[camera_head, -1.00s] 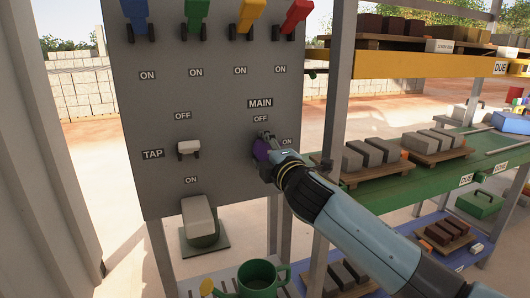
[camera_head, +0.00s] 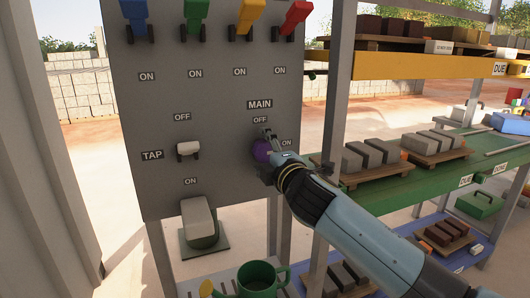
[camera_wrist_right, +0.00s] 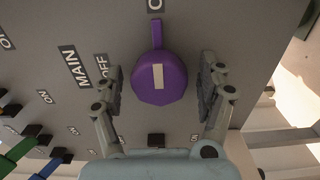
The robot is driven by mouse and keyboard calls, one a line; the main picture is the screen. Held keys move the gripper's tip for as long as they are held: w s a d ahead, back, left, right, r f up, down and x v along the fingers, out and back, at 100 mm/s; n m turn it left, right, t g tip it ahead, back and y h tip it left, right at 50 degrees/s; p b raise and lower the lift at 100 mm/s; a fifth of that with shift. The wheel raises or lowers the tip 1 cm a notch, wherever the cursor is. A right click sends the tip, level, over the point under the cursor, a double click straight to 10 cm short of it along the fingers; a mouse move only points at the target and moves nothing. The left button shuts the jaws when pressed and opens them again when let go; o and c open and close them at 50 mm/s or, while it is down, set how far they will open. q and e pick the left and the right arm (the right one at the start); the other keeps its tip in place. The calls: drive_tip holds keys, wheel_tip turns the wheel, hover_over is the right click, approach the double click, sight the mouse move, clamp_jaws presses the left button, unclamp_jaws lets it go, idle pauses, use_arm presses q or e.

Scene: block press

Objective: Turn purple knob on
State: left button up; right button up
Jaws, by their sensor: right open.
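The purple knob (camera_head: 261,150) sits on the grey panel (camera_head: 215,100) below the MAIN and OFF labels, with an ON label to its right. In the right wrist view the purple knob (camera_wrist_right: 158,77) shows whole, with a pale mark on its face and a narrow purple tab on one side. My right gripper (camera_head: 272,146) is at the knob in the head view. In the wrist view the right gripper (camera_wrist_right: 160,82) is open, one finger on each side of the knob, with gaps between fingers and knob. My left gripper is not in view.
Blue, green, yellow and red levers (camera_head: 245,15) line the panel's top. A white TAP switch (camera_head: 188,149) is left of the knob. Shelves with blocks on pallets (camera_head: 375,165) stand to the right.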

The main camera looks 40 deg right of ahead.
drive_tip(key=v, duration=1.1)
drive_tip(key=shift+s, duration=0.25)
drive_tip(key=s+f+m+g+y, duration=0.1)
drive_tip(key=s+f+m+g, duration=0.4)
drive_tip(key=f, duration=1.3)
drive_tip(key=s+f+g, duration=0.3)
drive_tip(key=s+f, duration=0.4)
drive_tip(key=f, duration=1.1)
drive_tip(key=s+f+m+g+y, duration=0.1)
drive_tip(key=s+f+m+g, duration=0.2)
drive_tip(key=s+f, duration=0.3)
drive_tip(key=s+a+f+m+g, duration=0.1)
drive_tip(key=s+f, duration=0.5)
drive_tip(key=s, duration=1)
drive_tip(key=s+a+f+m+g+y, duration=0.1)
drive_tip(key=s+f+m+g, duration=0.3)
drive_tip(key=s, duration=0.7)
wheel_tip(320, 180, down, 3)
drive_tip(key=shift+a+r+m+g+y, duration=0.1)
drive_tip(key=shift+a+m+g+y, duration=0.15)
drive_tip(key=shift+m, duration=0.75)
